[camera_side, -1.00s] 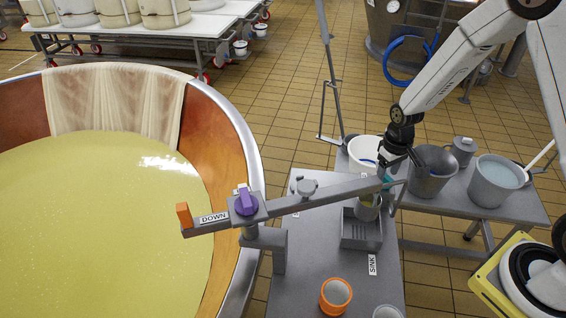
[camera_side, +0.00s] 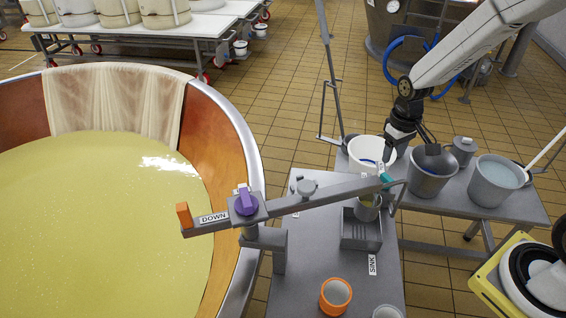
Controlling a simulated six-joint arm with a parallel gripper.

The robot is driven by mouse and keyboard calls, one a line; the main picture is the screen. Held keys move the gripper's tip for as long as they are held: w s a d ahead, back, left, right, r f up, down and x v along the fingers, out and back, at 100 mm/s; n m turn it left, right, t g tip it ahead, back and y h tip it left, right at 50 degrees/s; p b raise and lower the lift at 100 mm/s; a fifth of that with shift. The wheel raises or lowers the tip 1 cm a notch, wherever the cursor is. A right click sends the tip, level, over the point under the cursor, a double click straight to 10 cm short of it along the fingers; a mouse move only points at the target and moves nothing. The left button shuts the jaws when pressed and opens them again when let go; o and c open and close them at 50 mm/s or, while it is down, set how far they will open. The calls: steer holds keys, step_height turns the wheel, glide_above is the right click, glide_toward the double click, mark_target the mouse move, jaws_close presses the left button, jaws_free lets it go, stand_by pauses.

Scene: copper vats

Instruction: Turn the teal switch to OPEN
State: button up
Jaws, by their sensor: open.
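The teal switch (camera_side: 386,179) is small and sits at the right end of the grey beam (camera_side: 330,193), above the sink side of the grey table. Its label is too small to read, so I cannot tell its setting. My gripper (camera_side: 411,153) is open and empty, just above and to the right of the switch, apart from it as far as I can see. One dark finger is in front of the white bucket's right side and the other overlaps the grey bucket (camera_side: 428,182).
A purple knob (camera_side: 245,202) and an orange block (camera_side: 184,215) sit on the beam's left part, over the copper vat (camera_side: 215,140). A white bucket (camera_side: 366,146), a water-filled bucket (camera_side: 497,182) and a grey canister (camera_side: 464,147) surround the gripper. An orange cup (camera_side: 336,296) stands in front.

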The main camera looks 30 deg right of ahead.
mark_target(386, 176)
steer(key=shift+w+f+g, duration=0.25)
steer(key=shift+w+g, duration=0.3)
steer(key=shift+g, duration=0.1)
steer(key=shift+w+f+g, duration=0.2)
steer(key=shift+w+g, duration=0.35)
steer(key=shift+g, duration=0.1)
steer(key=shift+w+g, duration=0.55)
steer(key=shift+g, duration=0.45)
steer(key=shift+f, duration=0.1)
steer(key=shift+x, duration=3.85)
steer(key=shift+c, duration=0.2)
jaws_close()
